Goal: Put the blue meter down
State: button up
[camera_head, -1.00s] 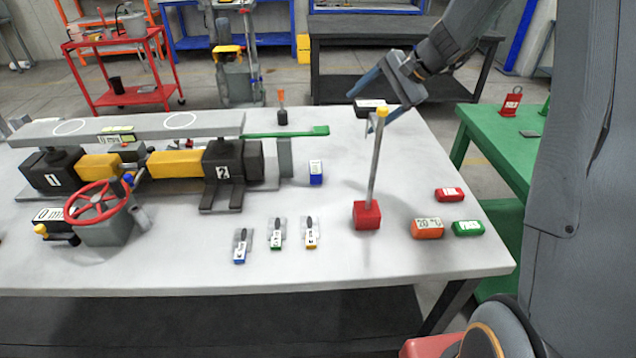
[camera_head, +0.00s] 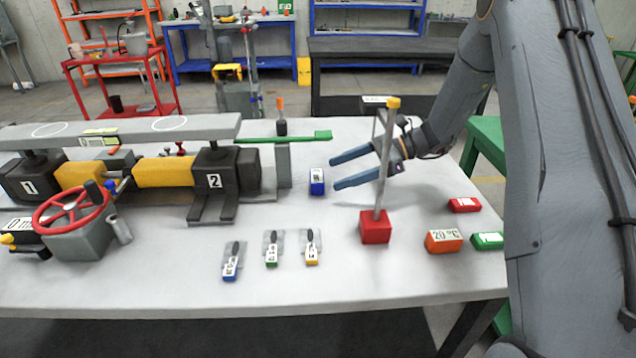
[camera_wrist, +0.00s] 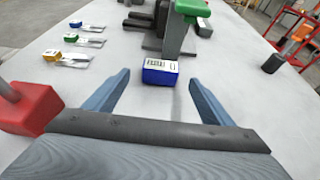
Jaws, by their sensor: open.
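The blue meter (camera_head: 317,181) is a small blue block with a white label, standing on the grey table near the post under the green bar. In the wrist view the blue meter (camera_wrist: 160,72) is ahead of my gripper, roughly centred between the fingers and beyond their tips. My gripper (camera_head: 333,173) is open and empty, its two blue fingers pointing left toward the meter from behind the red-based rod. The fingers also show in the wrist view (camera_wrist: 158,78).
The red block with an upright rod (camera_head: 375,227) stands close to my gripper. Three small labelled tags (camera_head: 271,250) lie in front. Orange (camera_head: 443,241), red (camera_head: 464,205) and green (camera_head: 487,240) blocks lie at the right. The jack assembly (camera_head: 165,172) fills the left.

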aim_at(317, 182)
jog(key=shift+p+x, duration=0.65)
jog(key=shift+x, duration=2.15)
jog(key=shift+f, duration=0.1)
jog(key=c, duration=1.3)
jog(key=shift+c, duration=0.5)
jog(key=shift+w, duration=0.1)
